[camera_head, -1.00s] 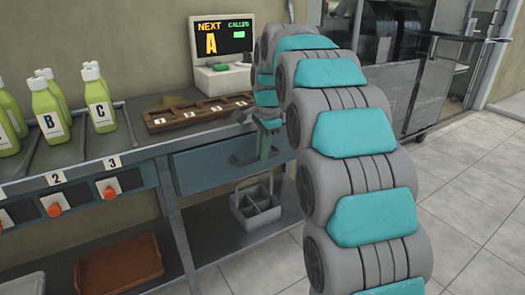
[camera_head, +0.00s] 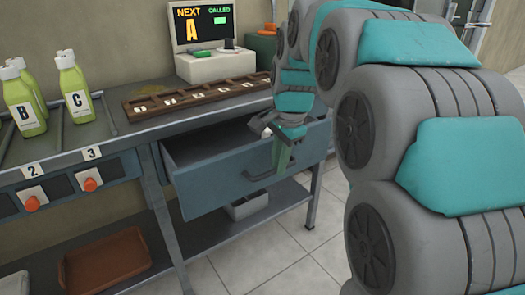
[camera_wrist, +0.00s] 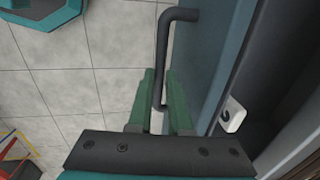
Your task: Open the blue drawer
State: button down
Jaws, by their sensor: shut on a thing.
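The blue drawer (camera_head: 222,188) sits under the right part of the workbench and is pulled part way out, with its dark inside showing behind the front. Its dark bar handle (camera_head: 258,177) is on the front face. My gripper (camera_head: 284,152) is at the right part of the handle. In the wrist view my green fingers (camera_wrist: 163,95) are on both sides of the handle (camera_wrist: 164,60), shut on it. The drawer front (camera_wrist: 205,55) shows just right of the fingers. A small pale object (camera_wrist: 232,114) shows beside the drawer front in the wrist view.
On the bench stand green bottles (camera_head: 75,90), a brown tray (camera_head: 190,97) with numbered slots and a screen (camera_head: 203,27). A grey caddy (camera_head: 247,205) and a brown tray (camera_head: 105,268) are on the lower shelf.

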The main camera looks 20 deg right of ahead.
jog(key=s+d, duration=0.3)
jog(key=s, duration=0.6)
jog(key=shift+s, duration=0.2)
jog(key=c, duration=0.8)
grip_release()
jog(key=shift+c, duration=0.2)
jog(key=shift+r, duration=0.1)
notch_tip(320, 180, up, 8)
jog(key=s, duration=0.1)
jog(key=shift+s+d+f, duration=0.2)
jog(key=shift+d+f, duration=0.05)
jog(key=s+a+f+n+g, duration=0.1)
jog(key=s+a+f+n, duration=0.2)
jog(key=s+f+n, duration=0.2)
jog(key=s+a+f+n+g+p, duration=0.1)
jog(key=s+a+f+n, duration=0.1)
jog(key=s+f+n, duration=0.2)
jog(key=s+a+f+n+g, duration=0.2)
jog(key=s+f+n, duration=0.3)
jog(key=s+f, duration=0.5)
jog(key=shift+a+f+n+h+p, duration=0.3)
jog(key=shift+a, duration=0.5)
